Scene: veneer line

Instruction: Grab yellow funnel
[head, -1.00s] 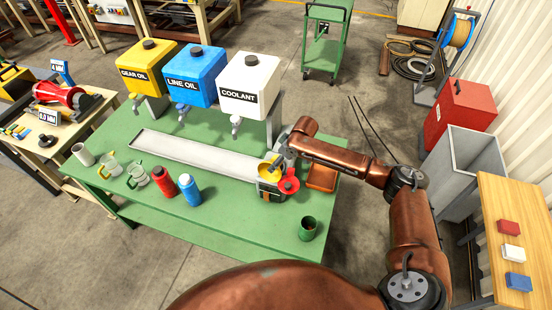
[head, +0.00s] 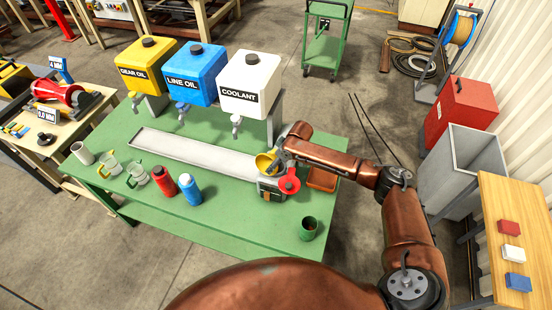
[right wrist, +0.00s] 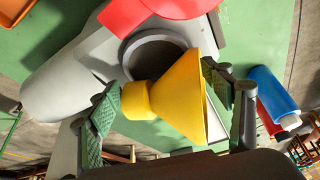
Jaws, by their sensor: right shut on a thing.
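The yellow funnel (head: 265,163) is at the right end of the green table in the head view. In the right wrist view the yellow funnel (right wrist: 182,98) lies sideways across my right gripper (right wrist: 160,100). The green pads are shut on it, one at its narrow end and one near its wide rim. Behind it is a round dark opening in a grey body (right wrist: 155,52). In the head view my right gripper (head: 275,160) is partly hidden by its own arm. My left gripper is not in view.
A red funnel-like part (head: 289,184) sits close beside the yellow funnel. A green cup (head: 308,229), an orange tray (head: 322,179) and a long grey trough (head: 190,153) are nearby. Blue (head: 190,189) and red (head: 164,182) bottles stand left. The coolant tank (head: 250,84) stands behind.

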